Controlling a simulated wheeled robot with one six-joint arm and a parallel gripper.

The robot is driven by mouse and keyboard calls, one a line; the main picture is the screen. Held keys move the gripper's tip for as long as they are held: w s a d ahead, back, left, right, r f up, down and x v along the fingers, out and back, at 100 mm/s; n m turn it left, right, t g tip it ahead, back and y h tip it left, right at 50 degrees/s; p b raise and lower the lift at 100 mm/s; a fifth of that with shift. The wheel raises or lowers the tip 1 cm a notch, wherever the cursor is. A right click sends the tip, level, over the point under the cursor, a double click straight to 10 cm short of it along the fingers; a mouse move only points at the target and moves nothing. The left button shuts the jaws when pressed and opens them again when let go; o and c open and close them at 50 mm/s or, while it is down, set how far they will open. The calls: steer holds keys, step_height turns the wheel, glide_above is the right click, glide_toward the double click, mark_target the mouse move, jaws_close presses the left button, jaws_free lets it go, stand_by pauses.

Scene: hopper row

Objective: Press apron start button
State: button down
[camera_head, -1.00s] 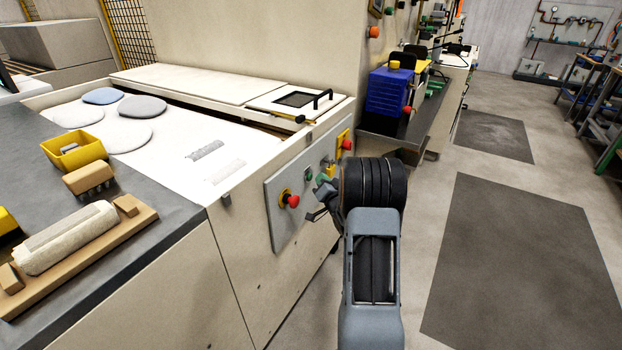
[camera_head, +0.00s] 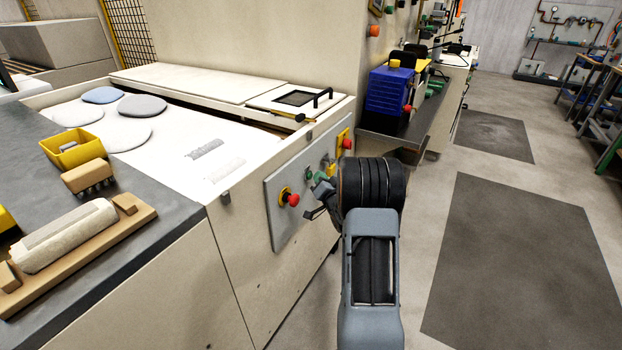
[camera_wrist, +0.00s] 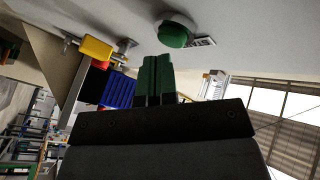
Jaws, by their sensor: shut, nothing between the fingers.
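The green button (camera_wrist: 176,32), a domed cap in a pale ring, is on the grey control panel (camera_head: 281,232) on the front of the cream machine. It also shows small in the head view (camera_head: 309,173), close to my gripper. In the wrist view my gripper (camera_wrist: 157,60) has its green fingers shut together, with nothing between them. The fingertips point at the panel just below and slightly left of the button in that picture. A narrow gap seems to show there; contact cannot be told. My wrist hides part of the panel in the head view.
A red mushroom button (camera_head: 291,199) on a yellow base sits left on the panel. A yellow part (camera_wrist: 96,49) and another red button (camera_head: 347,144) are farther along. Blue bins (camera_head: 388,92) stand on a bench beyond. Floor to the right is clear.

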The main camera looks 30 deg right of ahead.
steer(key=shift+w+a, duration=0.25)
steer(key=shift+w, duration=0.2)
stand_by(0.8)
steer(key=shift+s+d, duration=0.1)
steer(key=shift+s, duration=0.05)
steer(key=shift+s+d+b, duration=0.3)
steer(key=shift+s+b, duration=0.1)
steer(key=shift+s, duration=0.2)
stand_by(0.3)
steer(key=shift+s+d, duration=0.4)
steer(key=shift+s, duration=0.35)
steer(key=shift+s+d, duration=0.4)
steer(key=shift+s, duration=0.3)
steer(key=shift+s+d, duration=0.4)
steer(key=shift+s, duration=0.35)
